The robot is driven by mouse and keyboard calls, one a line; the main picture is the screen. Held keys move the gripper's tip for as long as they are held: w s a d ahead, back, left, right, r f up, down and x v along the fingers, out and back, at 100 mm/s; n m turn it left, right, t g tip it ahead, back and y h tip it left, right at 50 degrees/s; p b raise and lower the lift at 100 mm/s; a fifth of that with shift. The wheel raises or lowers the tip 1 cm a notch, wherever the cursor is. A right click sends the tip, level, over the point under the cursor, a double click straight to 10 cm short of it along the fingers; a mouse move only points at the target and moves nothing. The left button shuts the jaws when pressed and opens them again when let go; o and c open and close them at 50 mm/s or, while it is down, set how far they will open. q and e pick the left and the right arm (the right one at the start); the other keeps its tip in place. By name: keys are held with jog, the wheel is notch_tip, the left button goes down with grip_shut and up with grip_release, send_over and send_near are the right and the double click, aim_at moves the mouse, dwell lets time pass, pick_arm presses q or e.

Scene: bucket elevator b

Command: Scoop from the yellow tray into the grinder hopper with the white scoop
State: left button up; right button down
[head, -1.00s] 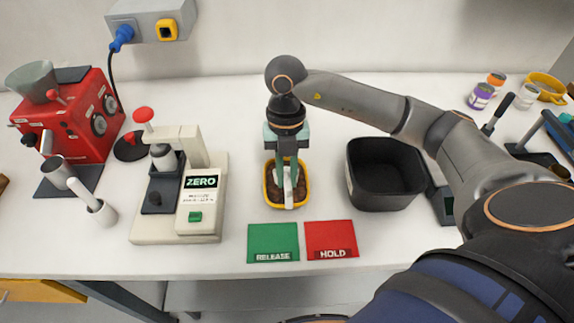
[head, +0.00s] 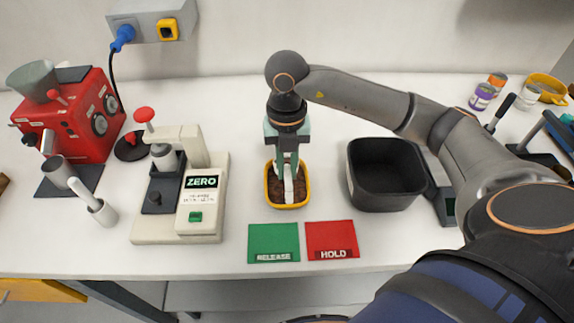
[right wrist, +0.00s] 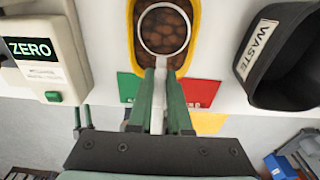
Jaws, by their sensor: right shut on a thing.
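The yellow tray (head: 288,206) sits on the white bench and holds brown beans or lumps. My right gripper (head: 289,165) is above it, pointing down, shut on the handle of the white scoop (head: 288,190). In the right wrist view the fingers (right wrist: 160,85) clasp the scoop's handle, and its round white rim (right wrist: 141,30) lies over the brown contents of the tray (right wrist: 196,30). I cannot tell how deep the scoop is or what it holds. The red grinder (head: 75,125) with its grey hopper (head: 33,80) stands at the far left. My left gripper is not in view.
A white scale-like machine marked ZERO (head: 203,182) stands between grinder and tray. A black waste bin (head: 388,198) is right of the tray. Green RELEASE (head: 273,240) and red HOLD (head: 331,238) mats lie in front.

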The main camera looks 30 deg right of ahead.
aim_at(288, 173)
jog(key=shift+s+a+r+p, duration=0.1)
jog(key=shift+r+p, duration=0.1)
jog(key=shift+r, duration=0.2)
jog(key=shift+s+a+r+p, duration=0.1)
jog(key=shift+r+p, duration=0.05)
jog(key=shift+r, duration=0.25)
jog(key=shift+s+a+t+h+b, duration=0.15)
jog(key=shift+s+t+h+b, duration=0.25)
jog(key=shift+t, duration=0.3)
jog(key=shift+s+a+r+t+h+b, duration=0.4)
jog(key=shift+s+r+t+h+b, duration=0.15)
jog(key=shift+t+b, duration=0.3)
jog(key=shift+s+a+r+t+h, duration=0.15)
jog(key=shift+s+r+t+h, duration=0.15)
jog(key=shift+r+t+h, duration=0.25)
